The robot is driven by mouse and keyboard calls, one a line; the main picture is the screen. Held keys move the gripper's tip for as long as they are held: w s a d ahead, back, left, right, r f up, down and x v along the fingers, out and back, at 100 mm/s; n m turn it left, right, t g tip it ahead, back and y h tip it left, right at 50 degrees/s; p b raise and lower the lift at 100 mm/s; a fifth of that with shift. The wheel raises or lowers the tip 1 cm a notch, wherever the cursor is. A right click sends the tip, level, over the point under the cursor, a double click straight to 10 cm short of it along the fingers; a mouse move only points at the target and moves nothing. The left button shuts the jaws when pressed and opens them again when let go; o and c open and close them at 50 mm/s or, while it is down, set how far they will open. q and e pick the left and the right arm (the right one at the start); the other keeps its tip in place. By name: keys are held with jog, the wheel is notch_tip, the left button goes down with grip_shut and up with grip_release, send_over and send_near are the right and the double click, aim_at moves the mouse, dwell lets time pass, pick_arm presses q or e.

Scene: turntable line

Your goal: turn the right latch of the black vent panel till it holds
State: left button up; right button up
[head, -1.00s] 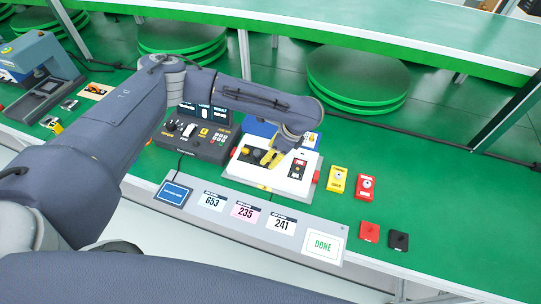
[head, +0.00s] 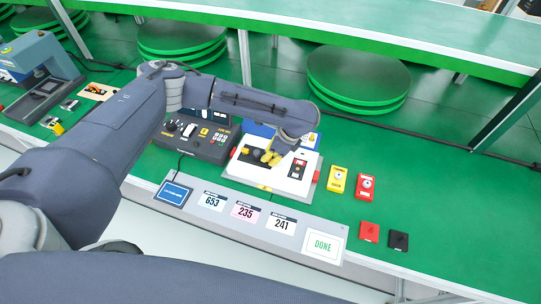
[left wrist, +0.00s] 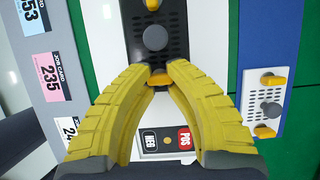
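The black vent panel (left wrist: 176,22) has slots and a grey round knob (left wrist: 155,38). It lies in the white unit (head: 266,186) on the green bench, partly hidden by my arm in the head view. Its right latch (left wrist: 159,79) is a small orange-yellow tab at the panel's end, between my left fingertips. The left latch (left wrist: 152,4) shows at the top edge of the left wrist view. My left gripper (left wrist: 159,72) has yellow fingers closed in on both sides of the right latch; it also shows in the head view (head: 271,158). My right gripper is out of view.
Beside the latch is a block marked NEG and POS (left wrist: 166,142). A dark control box (head: 205,143) stands left of the unit. Yellow (head: 337,180) and red (head: 365,187) pieces lie to its right. A strip with job cards (head: 246,214) runs in front.

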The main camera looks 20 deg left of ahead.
pick_arm(q)
grip_shut()
jog(key=shift+m+t, duration=0.3)
jog(key=shift+m, duration=0.5)
jog(key=shift+s+m+t+h, duration=0.1)
jog(key=shift+m+t+h, duration=0.2)
jog(key=shift+m, duration=0.8)
jog(key=shift+s+m+t+h, duration=0.15)
jog(key=shift+m+t, duration=0.25)
jog(key=shift+m, duration=0.7)
jog(key=shift+d, duration=0.1)
jog(key=shift+c, duration=0.3)
grip_release()
jog(key=o, duration=1.1)
jog(key=shift+w, duration=0.1)
jog(key=shift+c, duration=0.2)
